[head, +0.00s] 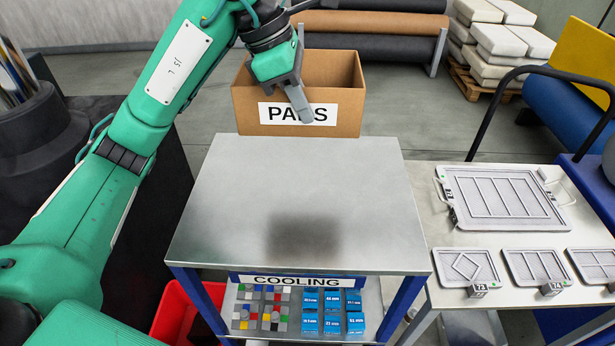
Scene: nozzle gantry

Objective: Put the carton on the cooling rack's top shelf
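The carton (345,106) is an open brown box with a white label reading "PADS". It is upright, just over the far edge of the cooling rack's top shelf (225,200). It looks held in the air, with a dark shadow on the shelf nearer me. My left gripper (297,104) reaches down at the carton's near wall. One finger lies across the label; the other finger is hidden. The gripper appears shut on that wall. The top shelf is bare grey metal, above a "COOLING" sign (298,281). My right gripper is not in view.
The lower shelf holds coloured blocks (265,307) and several blue boxes (333,310). A red bin (180,310) is at lower left. A table with metal trays (500,197) stands at right. Rolls (370,25) and stacked sacks (497,40) are at the back.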

